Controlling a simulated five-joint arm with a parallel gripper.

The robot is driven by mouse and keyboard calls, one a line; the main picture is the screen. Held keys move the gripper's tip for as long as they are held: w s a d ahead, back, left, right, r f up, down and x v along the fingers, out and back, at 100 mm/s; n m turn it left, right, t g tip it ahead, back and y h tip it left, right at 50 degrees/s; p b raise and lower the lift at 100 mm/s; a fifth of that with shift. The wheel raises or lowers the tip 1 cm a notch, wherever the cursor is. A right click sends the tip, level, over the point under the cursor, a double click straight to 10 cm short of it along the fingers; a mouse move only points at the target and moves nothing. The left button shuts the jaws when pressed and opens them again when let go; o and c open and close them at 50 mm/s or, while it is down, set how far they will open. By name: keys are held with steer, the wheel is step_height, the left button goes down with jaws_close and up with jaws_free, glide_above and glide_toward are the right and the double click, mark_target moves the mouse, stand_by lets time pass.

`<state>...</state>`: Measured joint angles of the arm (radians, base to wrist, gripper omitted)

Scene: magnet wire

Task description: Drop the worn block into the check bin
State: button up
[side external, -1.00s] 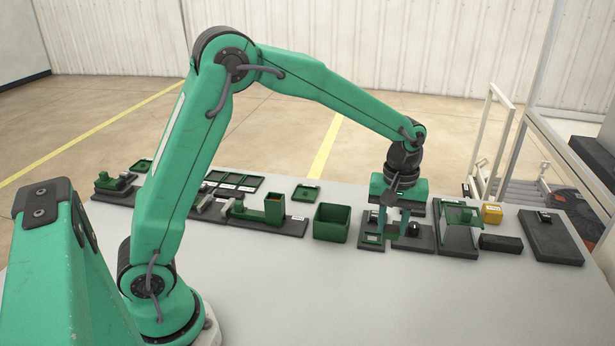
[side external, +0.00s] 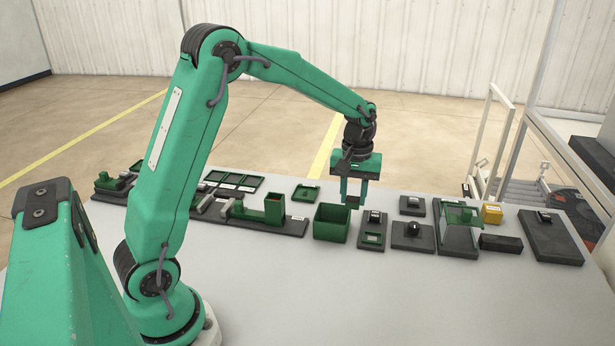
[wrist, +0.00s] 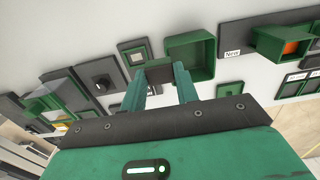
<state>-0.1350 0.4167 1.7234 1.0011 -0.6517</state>
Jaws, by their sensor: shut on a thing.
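My gripper (side external: 354,204) is shut on a small dark block (side external: 352,200), which I take to be the worn block. In the wrist view the block (wrist: 160,74) sits between the two green fingertips. An open green bin (side external: 332,226), the likely check bin, stands on the table, with no readable label. My gripper holds the block above the table by the bin's right rear edge in the side view. In the wrist view the bin (wrist: 190,79) is just right of the block, and its visible floor looks empty.
A dark fixture plate (side external: 371,238) stands right of the bin, with a knobbed plate (side external: 412,240) beyond it. A green-topped stand (side external: 460,214) and a yellow box (side external: 492,214) are farther right. A long fixture with a green chute (side external: 274,208) is left. The front table is clear.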

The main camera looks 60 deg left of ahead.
steer(key=a, duration=0.2)
steer(key=s+a, duration=0.1)
steer(key=a, duration=0.1)
steer(key=shift+a, duration=0.35)
steer(key=shift+f, duration=0.2)
steer(key=shift+f, duration=2.85)
steer(key=o, duration=1.1)
steer(key=shift+r, duration=0.15)
